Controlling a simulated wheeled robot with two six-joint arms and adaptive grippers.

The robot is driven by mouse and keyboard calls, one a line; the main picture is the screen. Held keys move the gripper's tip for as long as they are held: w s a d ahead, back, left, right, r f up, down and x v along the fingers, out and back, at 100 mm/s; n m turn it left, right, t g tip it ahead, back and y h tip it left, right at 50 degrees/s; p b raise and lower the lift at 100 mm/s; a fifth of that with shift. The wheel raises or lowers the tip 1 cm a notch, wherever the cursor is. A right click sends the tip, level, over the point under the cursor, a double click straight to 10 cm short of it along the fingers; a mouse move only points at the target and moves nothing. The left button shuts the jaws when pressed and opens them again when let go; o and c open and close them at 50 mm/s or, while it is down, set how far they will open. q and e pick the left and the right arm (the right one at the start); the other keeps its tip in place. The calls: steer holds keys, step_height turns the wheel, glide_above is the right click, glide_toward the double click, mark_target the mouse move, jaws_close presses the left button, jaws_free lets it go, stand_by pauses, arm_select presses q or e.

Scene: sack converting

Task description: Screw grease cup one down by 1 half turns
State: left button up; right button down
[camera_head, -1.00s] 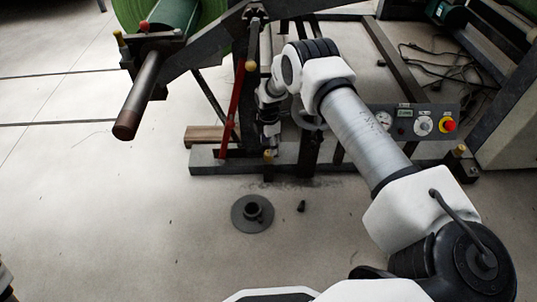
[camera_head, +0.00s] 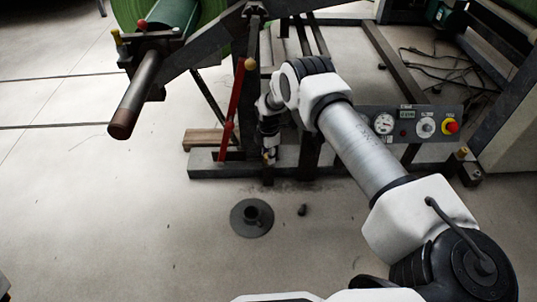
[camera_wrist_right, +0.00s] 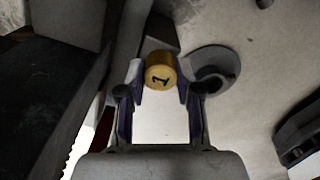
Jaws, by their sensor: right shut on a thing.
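Grease cup one (camera_wrist_right: 161,72) is a yellow round cap with a black 1 on top. In the right wrist view it sits between the two fingers of my right gripper (camera_wrist_right: 160,84), which is shut on it. In the head view my right gripper (camera_head: 268,153) points down at the low dark frame beam, and only a little of the yellow cup shows there. The cup's base and thread are hidden. My left gripper is not in view.
A red lever (camera_head: 231,110) stands just left of the gripper. A control panel (camera_head: 411,124) with a red button is at right. A round dark flanged part (camera_head: 251,230) and a small dark piece (camera_head: 302,210) lie on the floor. The front floor is mostly clear.

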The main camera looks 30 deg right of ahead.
steer(key=shift+m, duration=0.3)
steer(key=m, duration=0.4)
steer(key=shift+m+p, duration=0.3)
steer(key=m, duration=0.5)
steer(key=shift+p, duration=0.35)
steer(key=m, duration=0.5)
steer(key=shift+m+p, duration=0.3)
steer(key=shift+m, duration=0.1)
steer(key=m, duration=0.5)
steer(key=shift+p, duration=0.3)
steer(key=m, duration=1)
steer(key=shift+p, duration=0.4)
steer(key=m, duration=0.5)
steer(key=shift+m+p, duration=0.3)
steer(key=shift+m, duration=2)
